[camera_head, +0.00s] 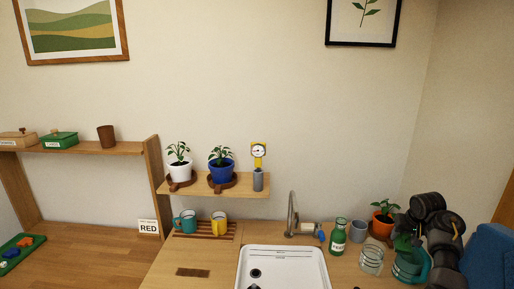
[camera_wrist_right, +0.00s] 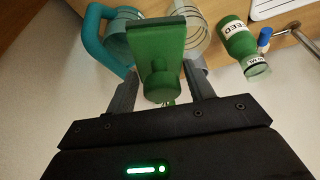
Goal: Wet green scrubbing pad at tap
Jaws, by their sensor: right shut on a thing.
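The green scrubbing pad (camera_wrist_right: 157,42) is a flat block with a round knob handle (camera_wrist_right: 160,84). My right gripper (camera_wrist_right: 160,88) is shut on this knob in the right wrist view, with the pad extending ahead of the fingers. In the head view, my right gripper (camera_head: 405,246) is at the far right, and a bit of green shows at it. The grey tap (camera_head: 291,213) stands at the back of the white sink (camera_head: 252,256), well to the left of my right gripper. My left gripper is not in view.
A teal pitcher (camera_head: 408,268) and a glass jar (camera_head: 372,259) stand close by my right gripper. A green bottle (camera_head: 338,238), a grey cup (camera_head: 358,231) and a potted plant (camera_head: 383,220) stand between sink and arm. Two mugs stand left on a slatted rack (camera_head: 205,236).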

